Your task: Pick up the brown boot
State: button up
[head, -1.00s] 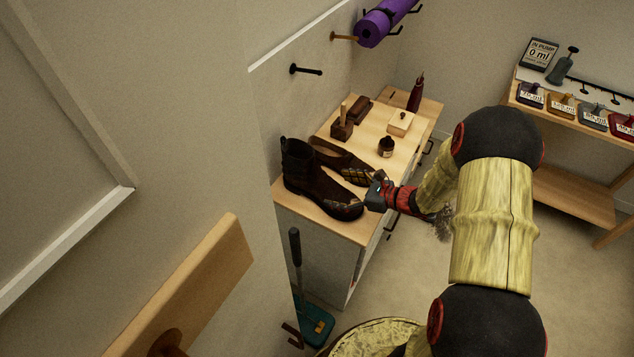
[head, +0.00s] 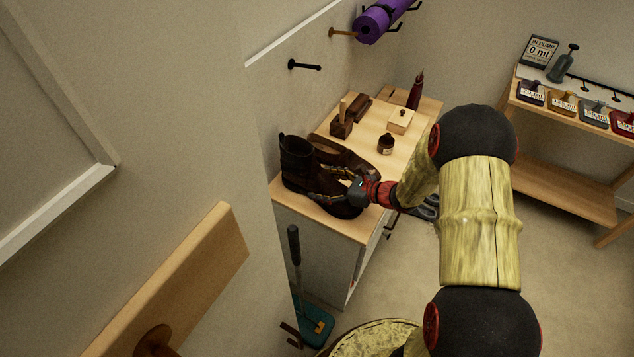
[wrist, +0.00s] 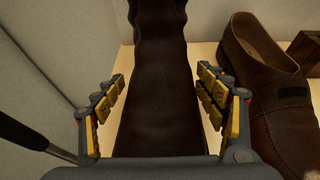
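The dark brown ankle boot (head: 298,163) stands upright on the near end of the wooden cabinet top (head: 335,220), its shaft towards the wall. In the wrist view the boot (wrist: 158,90) fills the middle, between the two finger pads. My gripper (head: 345,186) is at the front part of the boot, with the fingers open on either side of it. In the wrist view my gripper (wrist: 158,105) shows a gap between each pad and the boot. The toe is hidden behind the gripper's body.
A lower brown shoe (head: 340,158) stands close beside the boot; it also shows right of the fingers in the wrist view (wrist: 262,75). Brushes (head: 342,125), a small bottle (head: 386,144) and a wooden box (head: 401,121) stand farther back. The wall is close on the left.

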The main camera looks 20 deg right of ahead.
jog(key=c, duration=1.4)
jog(key=shift+c, duration=0.3)
